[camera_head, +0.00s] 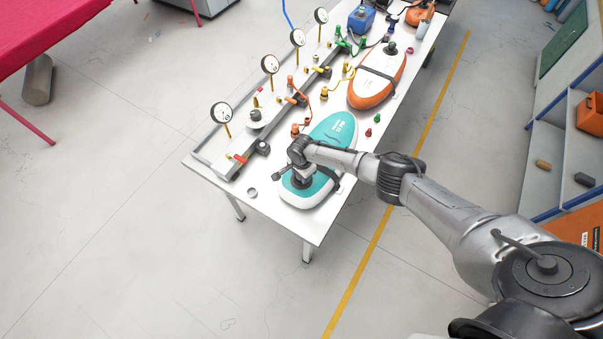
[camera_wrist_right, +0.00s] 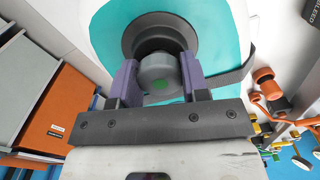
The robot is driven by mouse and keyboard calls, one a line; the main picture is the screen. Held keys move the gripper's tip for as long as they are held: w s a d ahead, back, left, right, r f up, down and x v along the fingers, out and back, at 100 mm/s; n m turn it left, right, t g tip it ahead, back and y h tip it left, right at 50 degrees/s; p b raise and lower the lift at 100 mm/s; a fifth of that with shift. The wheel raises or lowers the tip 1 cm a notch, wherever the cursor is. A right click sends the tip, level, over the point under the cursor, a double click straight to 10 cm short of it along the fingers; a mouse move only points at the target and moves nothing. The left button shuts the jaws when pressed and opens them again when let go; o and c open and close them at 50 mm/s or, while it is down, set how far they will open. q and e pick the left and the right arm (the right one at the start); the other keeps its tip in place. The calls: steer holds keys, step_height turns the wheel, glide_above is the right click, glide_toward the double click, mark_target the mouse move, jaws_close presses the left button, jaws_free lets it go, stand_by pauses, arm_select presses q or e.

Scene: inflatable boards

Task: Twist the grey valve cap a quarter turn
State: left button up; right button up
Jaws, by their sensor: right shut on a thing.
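The grey valve cap (camera_wrist_right: 158,72), round with a green mark on it, sits in the dark round valve recess (camera_wrist_right: 135,25) of the teal and white board (camera_wrist_right: 100,30). My right gripper (camera_wrist_right: 158,82) has its two purple-grey fingers on either side of the cap and is shut on it. In the head view the same board (camera_head: 336,130) lies at the near end of the white table, and my right gripper (camera_head: 300,177) is over its near part. The cap is hidden there by my wrist. My left gripper is not in view.
An orange and white board (camera_head: 368,92) lies farther along the table (camera_head: 310,228). Several gauges, such as the nearest one (camera_head: 221,113), stand along a manifold rail at the left. A small grey ring-like piece (camera_head: 252,192) lies near the front edge. Shelves (camera_head: 553,145) stand at the right.

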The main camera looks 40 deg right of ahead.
steer(key=shift+r+m+p, duration=0.1)
steer(key=shift+m+p, duration=0.9)
steer(key=shift+m, duration=0.3)
steer(key=shift+m+p, duration=0.55)
steer(key=shift+m, duration=0.55)
steer(key=o, duration=1)
steer(key=shift+c, duration=0.2)
